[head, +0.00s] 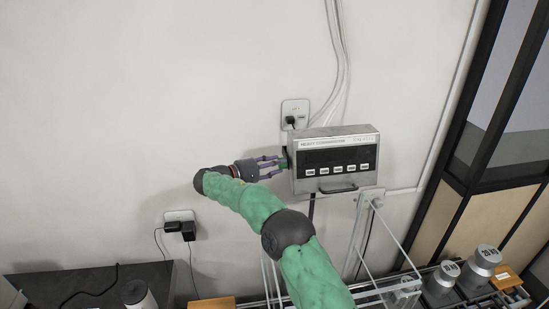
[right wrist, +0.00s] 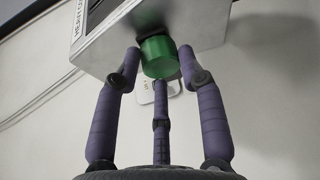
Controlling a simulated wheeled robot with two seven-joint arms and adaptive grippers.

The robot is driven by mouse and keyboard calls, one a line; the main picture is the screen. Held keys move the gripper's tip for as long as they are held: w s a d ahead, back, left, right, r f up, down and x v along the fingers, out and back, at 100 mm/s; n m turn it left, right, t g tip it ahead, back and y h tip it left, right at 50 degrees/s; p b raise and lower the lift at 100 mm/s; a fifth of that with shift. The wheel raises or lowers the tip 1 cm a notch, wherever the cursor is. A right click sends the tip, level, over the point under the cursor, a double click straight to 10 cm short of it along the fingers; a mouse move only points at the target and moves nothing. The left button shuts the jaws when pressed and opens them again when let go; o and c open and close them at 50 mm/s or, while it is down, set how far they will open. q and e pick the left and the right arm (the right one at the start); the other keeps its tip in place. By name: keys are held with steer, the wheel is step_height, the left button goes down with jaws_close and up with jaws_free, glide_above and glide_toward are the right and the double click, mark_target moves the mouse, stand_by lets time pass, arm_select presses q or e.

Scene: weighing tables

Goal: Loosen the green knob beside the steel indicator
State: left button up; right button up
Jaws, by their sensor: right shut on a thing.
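The steel indicator (head: 312,145) is a box with a dark front panel and a row of buttons, mounted against the wall in the head view. The green knob (right wrist: 159,57) is a short cylinder on the side of the indicator (right wrist: 100,22), seen in the right wrist view. My right gripper (head: 276,166) comes at the indicator's left side. My left gripper is out of view.
Wall sockets (head: 295,112) with cables sit above the indicator, and another socket with plugs (head: 180,228) is lower left. A metal frame (head: 372,205) stands below the indicator. Steel weights (head: 484,262) stand at lower right. A dark table (head: 85,284) is at lower left.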

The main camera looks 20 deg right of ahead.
steer(key=shift+w+f+n+g+y+p, duration=0.1)
steer(key=shift+n+g+y+p, duration=0.65)
steer(key=shift+n+p, duration=1.3)
steer(key=shift+w+n+g+y+p, duration=0.1)
steer(key=shift+n+g+y+p, duration=0.6)
steer(key=shift+n+p, duration=1.3)
steer(key=shift+f+m+p, duration=0.2)
steer(key=shift+m+p, duration=0.05)
steer(key=shift+p, duration=0.1)
steer(key=o, duration=0.9)
steer(key=shift+o, duration=0.9)
steer(key=shift+d, duration=0.15)
steer(key=shift+r, duration=0.2)
